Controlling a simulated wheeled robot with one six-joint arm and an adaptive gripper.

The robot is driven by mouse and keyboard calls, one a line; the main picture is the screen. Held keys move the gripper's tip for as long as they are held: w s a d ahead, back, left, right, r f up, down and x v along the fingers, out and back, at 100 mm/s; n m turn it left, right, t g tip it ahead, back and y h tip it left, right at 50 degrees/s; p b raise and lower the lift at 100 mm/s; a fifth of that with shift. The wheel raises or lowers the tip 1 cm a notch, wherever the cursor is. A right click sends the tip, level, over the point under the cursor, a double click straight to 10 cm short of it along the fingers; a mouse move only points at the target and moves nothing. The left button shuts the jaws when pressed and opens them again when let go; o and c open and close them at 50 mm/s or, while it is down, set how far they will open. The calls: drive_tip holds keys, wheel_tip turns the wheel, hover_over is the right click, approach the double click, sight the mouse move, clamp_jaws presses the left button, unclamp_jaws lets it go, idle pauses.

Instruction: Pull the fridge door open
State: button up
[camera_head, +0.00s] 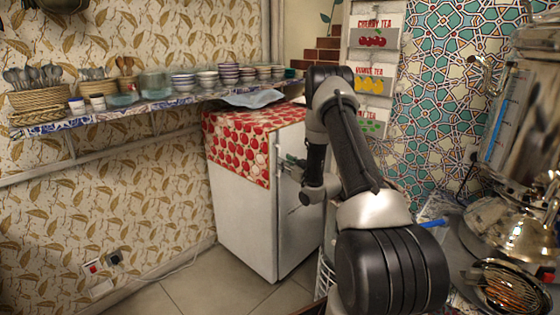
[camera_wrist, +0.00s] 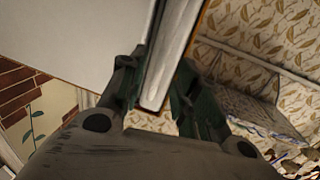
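The white fridge (camera_head: 243,215) stands against the wall in the head view, a red apple-patterned cloth over its top and upper side. Its door (camera_head: 300,225) is on the right-hand face; I see no clear wide gap there. My gripper (camera_head: 290,163) is at the upper part of the door's near vertical edge. In the wrist view, my gripper's fingers (camera_wrist: 165,85) are drawn close together on either side of a narrow pale upright strip (camera_wrist: 172,50) at the door's edge. The strip's lower end is between the fingers; the exact contact on the right finger is hard to see.
A shelf (camera_head: 160,103) with bowls, plates and spoons runs along the wall above the fridge's left. A metal samovar (camera_head: 515,225) stands at the right. Tiled floor (camera_head: 205,285) is free in front of the fridge, with a cable along the wall.

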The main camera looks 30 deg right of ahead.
sight(280, 173)
drive_tip(key=shift+w+a, duration=0.15)
drive_tip(key=shift+w, duration=0.95)
drive_tip(key=shift+w+a, duration=0.15)
drive_tip(key=shift+w, duration=0.9)
clamp_jaws()
